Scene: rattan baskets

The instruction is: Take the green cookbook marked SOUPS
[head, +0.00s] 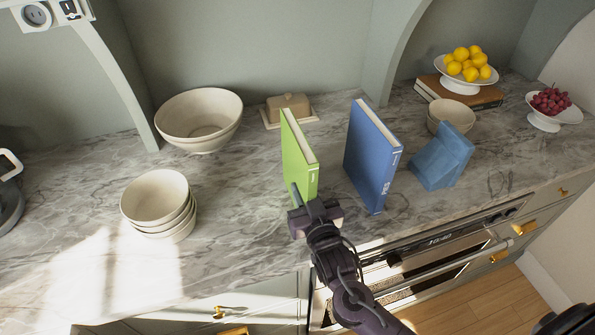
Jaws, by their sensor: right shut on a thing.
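The green book (293,160) stands upright on the marble counter, its spine facing the counter's front edge. Any lettering on its spine is too small to read. My right gripper (297,195) is at the lower front of the green book, shut on its spine end, with one finger showing along the green cover. The other finger is hidden. My left gripper is not in view.
A blue book (371,155) stands upright just right of the green one, with a blue angular object (442,157) beyond it. Stacked bowls (158,205) stand at left, a large bowl (198,118) and butter dish (289,108) behind. An oven (440,262) is below the front edge.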

